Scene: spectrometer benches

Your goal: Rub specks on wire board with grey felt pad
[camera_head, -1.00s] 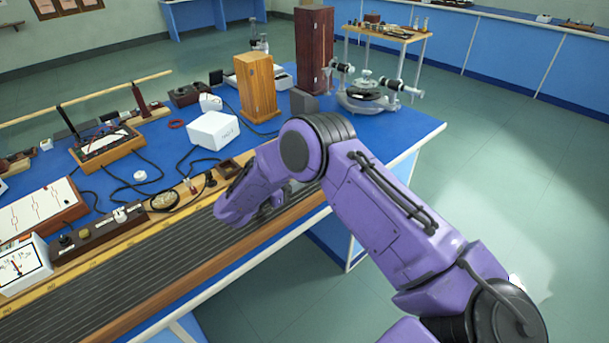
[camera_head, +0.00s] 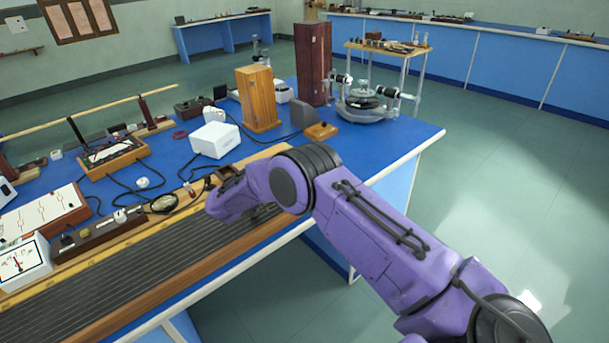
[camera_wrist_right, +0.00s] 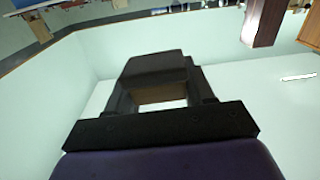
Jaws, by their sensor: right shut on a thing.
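The wire board (camera_head: 130,265) is a long dark board with many parallel wires and wooden edges, along the front of the blue bench. My right arm reaches over its right part in the head view, and its purple wrist hides most of the gripper there. In the right wrist view my right gripper (camera_wrist_right: 160,92) is shut on a dark grey block, which looks like the felt pad (camera_wrist_right: 156,68). Whether the pad touches the wires is hidden. I cannot make out any specks at this size. My left gripper is not in view.
A white box (camera_head: 214,140), a tall wooden box (camera_head: 258,98) and a spectrometer (camera_head: 370,98) stand farther back on the bench. Meters and a dark strip of terminals (camera_head: 103,230) line the board's far side. Open floor lies to the right.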

